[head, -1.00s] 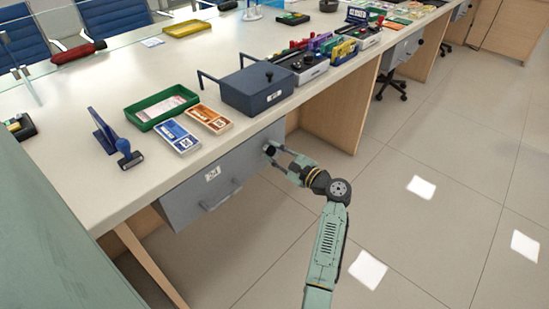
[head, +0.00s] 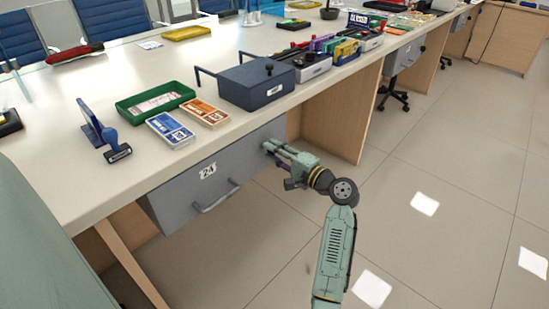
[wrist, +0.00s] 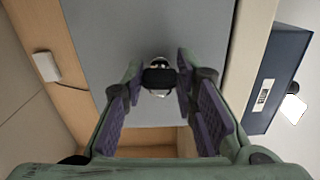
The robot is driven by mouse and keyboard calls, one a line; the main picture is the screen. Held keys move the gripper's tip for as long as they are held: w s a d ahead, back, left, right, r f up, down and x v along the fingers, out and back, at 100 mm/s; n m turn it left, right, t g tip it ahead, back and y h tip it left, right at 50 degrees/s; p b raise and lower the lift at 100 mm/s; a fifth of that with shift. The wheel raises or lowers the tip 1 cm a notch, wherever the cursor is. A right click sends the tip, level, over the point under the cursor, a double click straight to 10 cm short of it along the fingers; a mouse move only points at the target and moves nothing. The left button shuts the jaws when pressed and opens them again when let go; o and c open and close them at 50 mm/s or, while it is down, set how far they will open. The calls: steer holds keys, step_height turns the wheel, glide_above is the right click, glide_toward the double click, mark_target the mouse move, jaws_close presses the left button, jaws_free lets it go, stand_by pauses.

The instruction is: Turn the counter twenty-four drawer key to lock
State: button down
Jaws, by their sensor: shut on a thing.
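The grey drawer (head: 180,190) under the counter bears a "24" label (head: 208,171) and a bar handle (head: 216,197). The drawer looks closed. In the head view my gripper (head: 268,149) is at the upper right of the drawer front, where its fingers hide the key. In the wrist view the key's black head (wrist: 159,78) sits between the fingertips of my gripper (wrist: 160,84), in front of a shiny round lock (wrist: 161,93). The fingers are shut on the key head. Whether the lock is turned cannot be told.
On the counter (head: 120,190) above are a blue-grey box (head: 255,88), a green tray (head: 130,112), two card packs (head: 170,129) and a blue stamp (head: 112,147). A wooden panel (head: 335,120) stands right of the drawer. The floor (head: 430,240) in front is clear.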

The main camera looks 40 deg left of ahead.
steer(key=shift+n, duration=0.5)
steer(key=c, duration=1.3)
jaws_free()
steer(key=d, duration=0.8)
steer(key=s+d, duration=0.1)
steer(key=d, duration=0.3)
